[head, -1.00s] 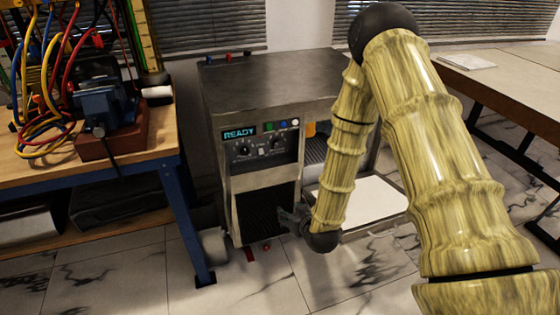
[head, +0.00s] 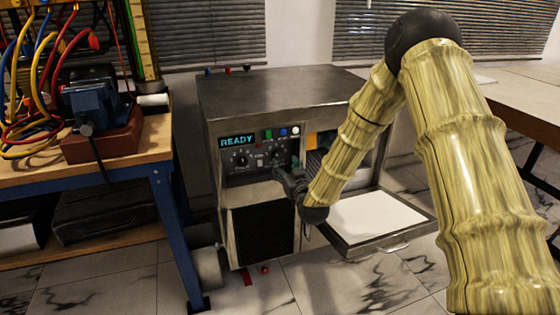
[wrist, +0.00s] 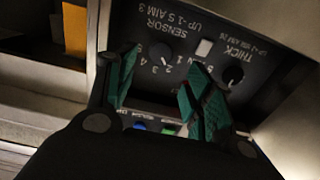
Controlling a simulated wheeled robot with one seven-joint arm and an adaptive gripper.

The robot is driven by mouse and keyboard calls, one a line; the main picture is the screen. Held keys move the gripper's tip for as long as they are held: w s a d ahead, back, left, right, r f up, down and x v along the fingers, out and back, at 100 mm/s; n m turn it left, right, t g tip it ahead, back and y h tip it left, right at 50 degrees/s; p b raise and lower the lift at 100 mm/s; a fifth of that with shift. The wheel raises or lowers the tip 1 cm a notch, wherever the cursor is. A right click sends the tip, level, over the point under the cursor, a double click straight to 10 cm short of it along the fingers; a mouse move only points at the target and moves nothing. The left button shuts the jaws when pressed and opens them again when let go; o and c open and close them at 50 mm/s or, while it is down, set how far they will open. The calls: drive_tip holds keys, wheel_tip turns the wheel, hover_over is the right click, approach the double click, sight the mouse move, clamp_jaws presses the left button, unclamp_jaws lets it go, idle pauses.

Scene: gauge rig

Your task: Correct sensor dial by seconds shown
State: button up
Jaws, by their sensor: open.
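The machine's display (head: 237,141) reads READY in cyan, with no seconds figure. The sensor dial (wrist: 163,55) is a small dark knob with a pale pointer line and numbers around it. It appears upside down in the wrist view, beside printing that seems to read "SENSOR UP -1 S AIM 3". Its exact setting is too small to tell. My gripper (head: 286,175) is in front of the control panel, partly covering its right side in the head view. In the wrist view my gripper (wrist: 160,82) has its green-padded fingers apart, with the sensor dial beyond the gap and nothing held.
The thick dial (wrist: 232,76) and a pale square button (wrist: 204,47) are beside the sensor dial. Coloured buttons (head: 282,132) sit above the dials. A pale tray (head: 372,218) juts out at right. A workbench (head: 130,160) with a vise (head: 92,108) stands at left.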

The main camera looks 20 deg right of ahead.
sight(278, 156)
drive_tip(key=w+b, duration=0.1)
drive_tip(key=w, duration=0.5)
drive_tip(key=shift+w+a, duration=0.15)
drive_tip(key=shift+w, duration=0.1)
drive_tip(key=c, duration=1)
